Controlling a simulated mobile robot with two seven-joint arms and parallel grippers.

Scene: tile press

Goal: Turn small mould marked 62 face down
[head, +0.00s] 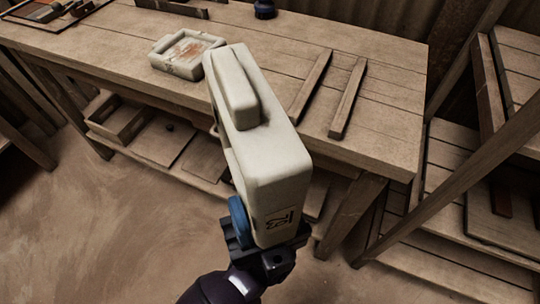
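A pale, block-like mould (272,165) is held up in the middle of the head view, tilted, in front of the bench. A long raised bar (233,88) runs along its upper face. A dark mark (279,219) shows sideways on its near end; it may be 62, but I cannot read it surely. My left gripper (265,250) is shut on the near lower end of this mould. A blue round piece (239,220) sits at the mould's left side by the gripper. The mould's far side and underside are hidden. My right gripper is not in view.
A wooden bench (390,110) spans the back. On it lie a pale open mould (186,53) with a brownish hollow, two parallel wooden strips (347,98) and a dark blue object (264,9). A lower shelf holds a wooden box (117,118). Wooden racks stand right.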

